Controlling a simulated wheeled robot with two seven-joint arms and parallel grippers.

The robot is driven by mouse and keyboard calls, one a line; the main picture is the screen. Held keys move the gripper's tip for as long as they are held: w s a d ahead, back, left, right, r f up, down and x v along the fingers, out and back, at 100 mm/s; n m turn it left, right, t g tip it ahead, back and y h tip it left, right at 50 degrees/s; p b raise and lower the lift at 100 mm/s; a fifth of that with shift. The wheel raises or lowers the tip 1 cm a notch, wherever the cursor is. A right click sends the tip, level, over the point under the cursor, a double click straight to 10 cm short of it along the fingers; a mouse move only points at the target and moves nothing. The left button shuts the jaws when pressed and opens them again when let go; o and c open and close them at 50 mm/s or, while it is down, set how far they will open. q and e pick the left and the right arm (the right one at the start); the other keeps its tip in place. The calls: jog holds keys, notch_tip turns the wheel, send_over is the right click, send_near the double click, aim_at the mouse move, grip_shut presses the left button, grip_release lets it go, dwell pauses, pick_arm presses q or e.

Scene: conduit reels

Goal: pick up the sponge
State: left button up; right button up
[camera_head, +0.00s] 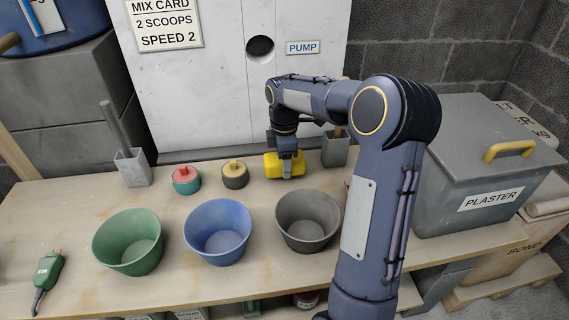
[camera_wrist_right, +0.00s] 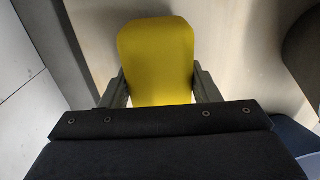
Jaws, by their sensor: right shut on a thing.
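The yellow sponge (camera_head: 271,167) is at the back of the wooden bench, behind the grey bucket. My right gripper (camera_head: 287,165) reaches down from above and is shut on the sponge. In the right wrist view the sponge (camera_wrist_right: 157,62) sits between the two fingers of the right gripper (camera_wrist_right: 160,90), one finger on each side. I cannot tell whether the sponge touches the bench or is slightly above it. My left gripper is not in view.
Green (camera_head: 128,243), blue (camera_head: 217,232) and grey (camera_head: 308,220) buckets stand along the front of the bench (camera_head: 70,205). Red (camera_head: 186,181) and yellow-topped (camera_head: 235,175) round items sit left of the sponge. A grey plaster bin (camera_head: 450,175) stands at right.

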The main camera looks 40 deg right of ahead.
jog(key=s+a+r+p, duration=0.4)
jog(key=s+a+r, duration=0.2)
jog(key=a+r, duration=0.5)
jog(key=shift+a+p, duration=0.3)
jog(key=shift+a, duration=0.55)
jog(key=shift+r, duration=0.1)
